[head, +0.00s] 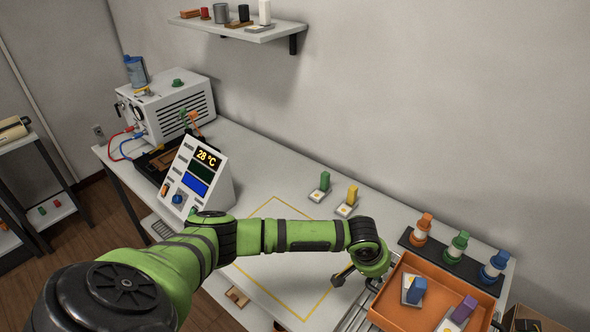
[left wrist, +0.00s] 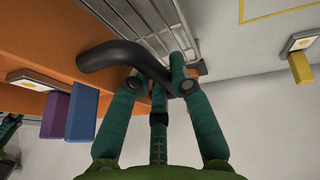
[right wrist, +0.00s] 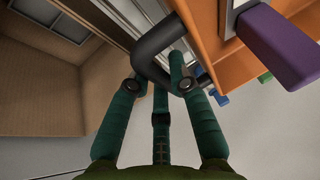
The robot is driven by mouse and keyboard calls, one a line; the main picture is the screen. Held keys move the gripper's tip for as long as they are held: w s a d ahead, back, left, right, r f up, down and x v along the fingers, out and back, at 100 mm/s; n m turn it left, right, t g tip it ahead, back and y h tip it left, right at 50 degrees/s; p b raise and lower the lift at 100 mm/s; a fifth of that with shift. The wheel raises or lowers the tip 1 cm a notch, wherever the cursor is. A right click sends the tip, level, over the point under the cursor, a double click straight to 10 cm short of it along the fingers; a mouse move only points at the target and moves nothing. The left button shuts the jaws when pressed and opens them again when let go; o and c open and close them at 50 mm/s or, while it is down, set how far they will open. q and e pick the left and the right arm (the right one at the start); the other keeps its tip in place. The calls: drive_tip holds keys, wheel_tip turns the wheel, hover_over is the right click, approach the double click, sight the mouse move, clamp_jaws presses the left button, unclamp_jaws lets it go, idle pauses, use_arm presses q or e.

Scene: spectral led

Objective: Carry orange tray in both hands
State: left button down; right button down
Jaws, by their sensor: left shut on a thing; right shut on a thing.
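The orange tray (head: 400,318) is at the lower right of the head view. A blue block (head: 416,290) and a purple block (head: 464,309) stand in it on small white plates. In the left wrist view my left gripper (left wrist: 163,88) is shut on one black tray handle (left wrist: 108,50). In the right wrist view my right gripper (right wrist: 160,78) is shut on another black handle (right wrist: 152,45).
A dark strip with orange, green and blue bottles (head: 459,244) stands behind the tray. Green and yellow blocks (head: 352,195) stand further left. A yellow outline (head: 302,318) marks a clear tabletop area. A display box (head: 205,173) stands further left.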

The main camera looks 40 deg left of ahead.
use_arm(q)
drive_tip(key=shift+w+a, duration=0.1)
use_arm(e)
drive_tip(key=shift+d, duration=0.15)
use_arm(q)
drive_tip(key=shift+f+b, duration=0.25)
drive_tip(key=shift+b, duration=0.05)
use_arm(e)
drive_tip(key=shift+f, duration=0.25)
